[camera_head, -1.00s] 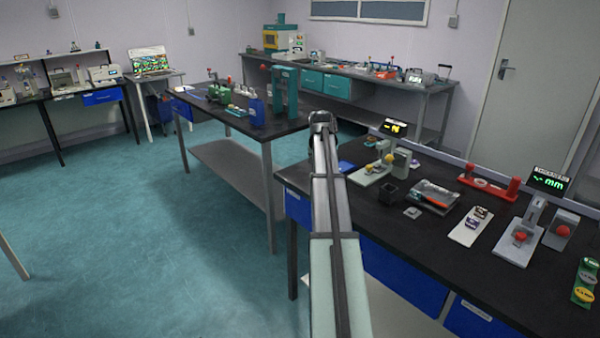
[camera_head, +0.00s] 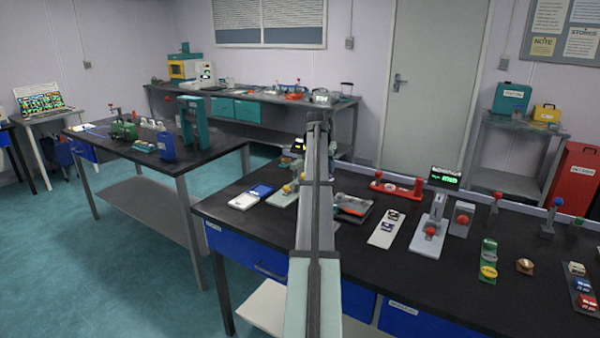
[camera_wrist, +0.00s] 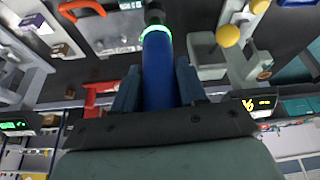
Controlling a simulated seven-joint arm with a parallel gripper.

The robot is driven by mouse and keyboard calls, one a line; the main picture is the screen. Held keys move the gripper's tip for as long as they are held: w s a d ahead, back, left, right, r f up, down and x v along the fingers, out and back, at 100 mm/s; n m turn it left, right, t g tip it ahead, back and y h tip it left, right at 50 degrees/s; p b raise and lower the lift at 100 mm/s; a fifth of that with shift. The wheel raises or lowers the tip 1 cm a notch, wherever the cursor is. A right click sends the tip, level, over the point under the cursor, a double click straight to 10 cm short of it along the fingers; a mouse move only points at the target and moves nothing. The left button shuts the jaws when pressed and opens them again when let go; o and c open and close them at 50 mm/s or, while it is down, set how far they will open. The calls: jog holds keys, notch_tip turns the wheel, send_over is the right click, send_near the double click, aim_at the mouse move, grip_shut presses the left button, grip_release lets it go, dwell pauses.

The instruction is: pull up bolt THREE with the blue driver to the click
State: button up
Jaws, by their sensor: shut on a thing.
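My gripper (camera_wrist: 158,85) is shut on the blue driver (camera_wrist: 158,70), with a finger on each side of its handle in the wrist view. The driver has a glowing green ring (camera_wrist: 155,31) and a dark tip at the top of that view. In the head view my gripper (camera_head: 318,120) is at the far end of my outstretched arm, above the back of the black bench; the driver cannot be made out there. I cannot pick out bolt THREE in either view.
The black bench (camera_head: 400,285) holds a red stand (camera_head: 398,188), a grey device with a red knob (camera_head: 431,225), a green display (camera_head: 445,178) and a white tray (camera_head: 386,229). Another bench (camera_head: 110,155) stands to the left. Open floor (camera_head: 60,230) lies front left.

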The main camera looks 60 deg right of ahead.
jog(key=s+d+r+m, duration=0.1)
jog(key=s+d, duration=0.3)
jog(key=s, duration=0.3)
jog(key=s+d+r+m+g, duration=0.1)
jog(key=s+d+r+m, duration=0.1)
jog(key=s+d, duration=0.2)
jog(key=s, duration=0.2)
jog(key=shift+s+r, duration=0.25)
jog(key=shift+s, duration=0.1)
jog(key=shift+f, duration=3.85)
dwell(0.9)
jog(key=shift+r, duration=0.15)
jog(key=shift+r, duration=2.4)
